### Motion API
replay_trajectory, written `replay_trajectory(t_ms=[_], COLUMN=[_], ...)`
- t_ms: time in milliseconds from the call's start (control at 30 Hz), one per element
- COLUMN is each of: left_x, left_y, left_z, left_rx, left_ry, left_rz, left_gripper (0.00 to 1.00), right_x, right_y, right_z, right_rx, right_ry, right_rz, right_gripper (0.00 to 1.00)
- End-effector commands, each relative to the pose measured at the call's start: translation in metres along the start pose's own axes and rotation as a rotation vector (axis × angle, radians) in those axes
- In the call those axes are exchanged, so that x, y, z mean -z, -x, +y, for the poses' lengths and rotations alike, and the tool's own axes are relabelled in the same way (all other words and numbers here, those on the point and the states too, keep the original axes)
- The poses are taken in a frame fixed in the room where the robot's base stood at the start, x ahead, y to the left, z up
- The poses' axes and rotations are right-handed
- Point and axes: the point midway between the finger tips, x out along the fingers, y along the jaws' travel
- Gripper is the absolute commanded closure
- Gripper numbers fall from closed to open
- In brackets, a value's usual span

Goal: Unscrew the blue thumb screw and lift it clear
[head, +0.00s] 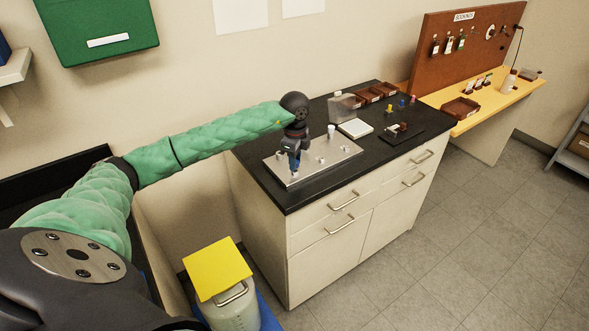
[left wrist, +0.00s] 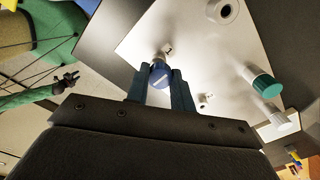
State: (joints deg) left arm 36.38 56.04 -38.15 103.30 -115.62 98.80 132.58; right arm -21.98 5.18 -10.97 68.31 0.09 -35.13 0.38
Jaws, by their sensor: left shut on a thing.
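My left gripper (head: 294,168) is over the near left part of a pale metal plate (head: 338,158) on the black bench top. In the left wrist view its two fingers (left wrist: 160,92) are closed on the blue thumb screw (left wrist: 161,77), whose round head carries a pale bar mark. A whitish cylindrical part shows just beyond the blue head, against the plate (left wrist: 195,45). I cannot tell whether the screw is still in its thread. A small dark gripper at the end of a green arm, seemingly my right gripper (left wrist: 70,80), shows far off in the left wrist view; its jaws are too small to judge.
To the right on the bench are a white block (head: 355,128), a dark mat (head: 412,139) and brown trays (head: 368,95). A yellow-lidded bin (head: 218,270) stands below.

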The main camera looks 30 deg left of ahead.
Motion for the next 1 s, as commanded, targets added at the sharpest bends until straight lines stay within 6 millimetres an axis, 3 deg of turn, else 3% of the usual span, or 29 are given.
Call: replay_trajectory(t_ms=[733,1000], left_x=[0.001,0.001], left_y=[0.031,0.033], left_z=[0.001,0.001], left_rx=[-0.003,-0.003], left_ry=[-0.001,-0.001], left_rz=[0.000,0.000], left_gripper=[1.00,1.00], right_x=[0.002,0.002], right_y=[0.012,0.012], right_z=[0.000,0.000], right_rx=[0.000,0.000], right_ry=[0.000,0.000], right_rz=[0.000,0.000], right_gripper=[0.64,0.64])
